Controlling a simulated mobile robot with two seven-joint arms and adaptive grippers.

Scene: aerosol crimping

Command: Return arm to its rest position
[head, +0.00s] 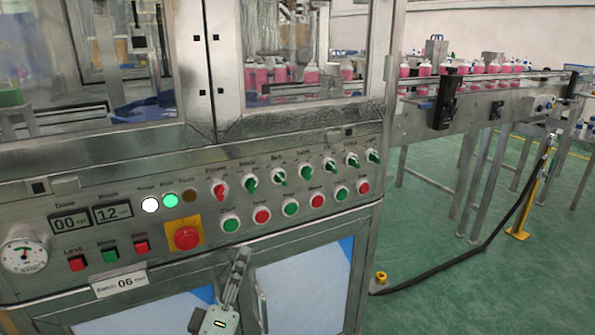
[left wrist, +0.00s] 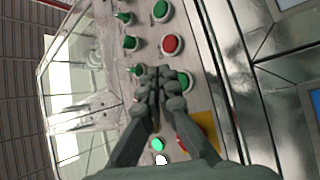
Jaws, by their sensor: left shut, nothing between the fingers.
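My left gripper (head: 241,253) is in front of the lower edge of the machine's control panel (head: 330,143), below the row of round push buttons. Its fingers point up and are shut with nothing between them. In the left wrist view the closed fingers (left wrist: 160,76) lie over part of the panel and hide some of its buttons and knobs. A red emergency stop (head: 187,237) on a yellow plate is up and left of the gripper. My right gripper is not in view.
The panel has several selector knobs (head: 278,176), red and green buttons, a lit white lamp (head: 150,204) and a lit green lamp (head: 170,201). A conveyor (head: 510,84) with pink bottles runs off to the right. A black cable (head: 500,238) crosses the green floor.

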